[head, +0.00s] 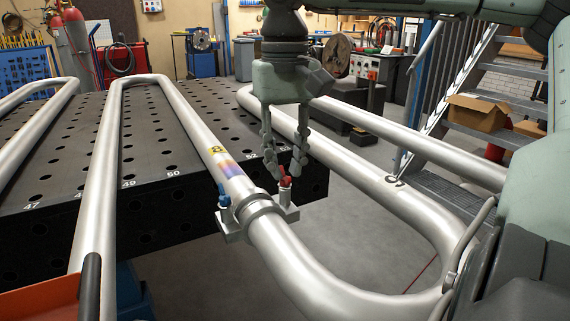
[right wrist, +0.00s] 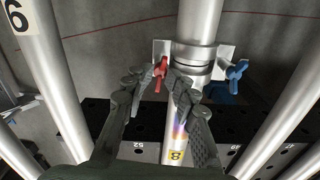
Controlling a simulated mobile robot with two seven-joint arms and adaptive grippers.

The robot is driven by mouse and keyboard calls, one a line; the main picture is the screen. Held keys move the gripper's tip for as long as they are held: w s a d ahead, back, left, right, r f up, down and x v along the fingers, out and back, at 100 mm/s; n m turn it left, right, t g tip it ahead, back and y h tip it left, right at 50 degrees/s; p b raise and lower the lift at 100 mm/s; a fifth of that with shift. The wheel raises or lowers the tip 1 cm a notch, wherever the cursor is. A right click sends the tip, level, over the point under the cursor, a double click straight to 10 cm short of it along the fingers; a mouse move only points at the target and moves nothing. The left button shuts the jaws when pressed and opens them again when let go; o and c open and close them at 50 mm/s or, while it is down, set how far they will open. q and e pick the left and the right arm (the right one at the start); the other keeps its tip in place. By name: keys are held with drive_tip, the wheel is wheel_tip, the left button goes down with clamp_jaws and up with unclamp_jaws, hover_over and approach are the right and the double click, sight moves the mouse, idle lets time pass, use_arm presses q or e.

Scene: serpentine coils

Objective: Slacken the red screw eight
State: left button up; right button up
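The red screw (head: 286,181) stands on the right side of a metal clamp (head: 232,236) around the pipe marked 8 (head: 216,150). It also shows in the right wrist view (right wrist: 160,69), left of the pipe. My right gripper (head: 285,174) reaches down from above. Its two fingers bow inward and their tips meet at the screw, one on each side of its wing, also in the right wrist view (right wrist: 160,77). The tips partly hide the screw. A blue screw (head: 224,197) stands on the other side of the same clamp. My left gripper is not in view.
Other bent pipes run alongside, one on the left (head: 105,150) and one on the right (head: 345,160). A dark perforated table (head: 150,205) lies beneath. Metal stairs with a cardboard box (head: 478,113) stand at the back right. An orange object (head: 40,300) shows at lower left.

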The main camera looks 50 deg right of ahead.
sight(284, 170)
wheel_tip(284, 170, up, 11)
drive_tip(key=shift+r, duration=0.15)
drive_tip(key=shift+a, duration=0.1)
idle(0.5)
